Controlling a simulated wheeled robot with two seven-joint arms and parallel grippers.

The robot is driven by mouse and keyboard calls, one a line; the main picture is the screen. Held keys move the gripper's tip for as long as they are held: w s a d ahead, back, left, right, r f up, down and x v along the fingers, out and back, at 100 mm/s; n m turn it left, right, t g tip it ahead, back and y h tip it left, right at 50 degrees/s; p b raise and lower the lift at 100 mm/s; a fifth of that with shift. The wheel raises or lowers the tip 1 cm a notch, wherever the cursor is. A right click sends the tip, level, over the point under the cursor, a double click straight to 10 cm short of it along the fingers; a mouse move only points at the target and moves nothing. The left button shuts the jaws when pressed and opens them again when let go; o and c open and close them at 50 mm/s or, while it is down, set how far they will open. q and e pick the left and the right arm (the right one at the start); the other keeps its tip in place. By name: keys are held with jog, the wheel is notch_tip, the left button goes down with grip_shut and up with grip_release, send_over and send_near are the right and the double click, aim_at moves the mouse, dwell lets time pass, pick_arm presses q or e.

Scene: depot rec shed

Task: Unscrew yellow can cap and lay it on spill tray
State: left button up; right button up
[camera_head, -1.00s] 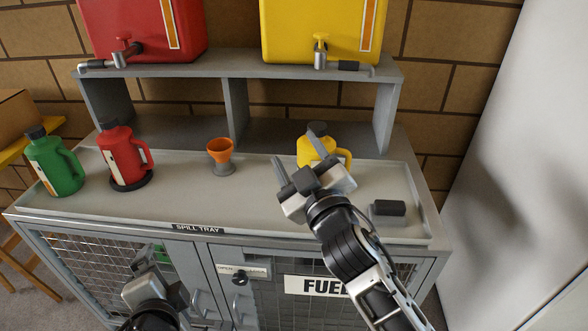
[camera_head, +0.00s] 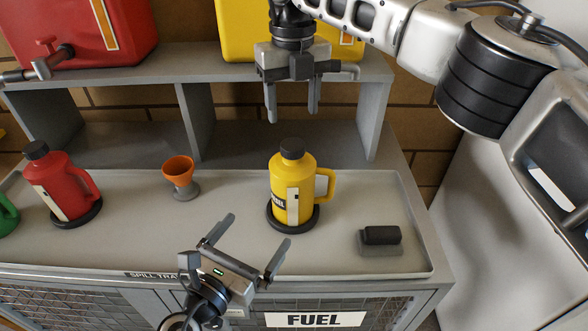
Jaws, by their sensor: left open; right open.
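The yellow can (camera_head: 291,186) stands upright on a dark round base on the grey spill tray (camera_head: 230,240), its handle to the right. Its black cap (camera_head: 292,148) sits on its top. My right gripper (camera_head: 293,115) is open and empty, pointing down above and behind the cap in the picture, apart from it. My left gripper (camera_head: 247,236) is open and empty, low in front of the can at the tray's front edge, its fingers pointing up and apart from the can.
A red can (camera_head: 58,182) and part of a green can (camera_head: 5,214) stand left. An orange funnel cup (camera_head: 178,170) stands left of the yellow can, and a black block (camera_head: 381,235) lies right. A shelf (camera_head: 185,60) holds large red (camera_head: 75,30) and yellow (camera_head: 235,30) containers.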

aim_at(292, 184)
pick_arm(q)
jog(key=shift+w+d+r, duration=0.1)
jog(key=shift+w+d, duration=0.05)
jog(key=shift+w, duration=0.1)
pick_arm(e)
jog(key=shift+r, duration=0.3)
jog(key=shift+s+r, duration=0.15)
jog(key=shift+s, duration=0.15)
pick_arm(q)
jog(key=x, duration=1.4)
jog(key=shift+w+d+r, duration=0.2)
jog(key=shift+d+r, duration=0.1)
pick_arm(e)
jog(key=shift+s, duration=0.15)
